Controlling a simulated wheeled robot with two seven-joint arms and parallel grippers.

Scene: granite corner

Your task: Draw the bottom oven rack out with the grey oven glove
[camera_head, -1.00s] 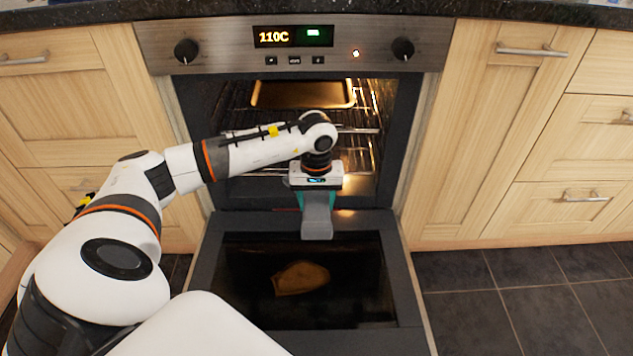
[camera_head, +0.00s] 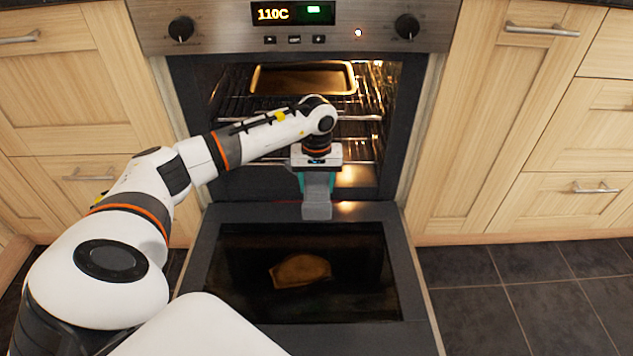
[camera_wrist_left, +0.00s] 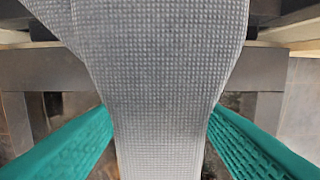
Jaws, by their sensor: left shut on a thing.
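My left gripper (camera_head: 317,180) is shut on the grey oven glove (camera_head: 317,207), which hangs down from its teal fingers above the inner edge of the open oven door. In the left wrist view the quilted grey glove (camera_wrist_left: 160,80) fills the middle between the teal fingers. The oven (camera_head: 384,185) is open. Inside, a lit upper rack bears a tray (camera_head: 303,78). Lower rack bars (camera_head: 366,161) show beside my wrist; my arm hides much of the lower oven. My right gripper is not in view.
The oven door (camera_head: 218,308) lies folded down in front, with a brown shape (camera_head: 300,270) seen in its glass. Wooden cabinets (camera_head: 480,130) stand on both sides. The dark tiled floor (camera_head: 540,300) at right is clear.

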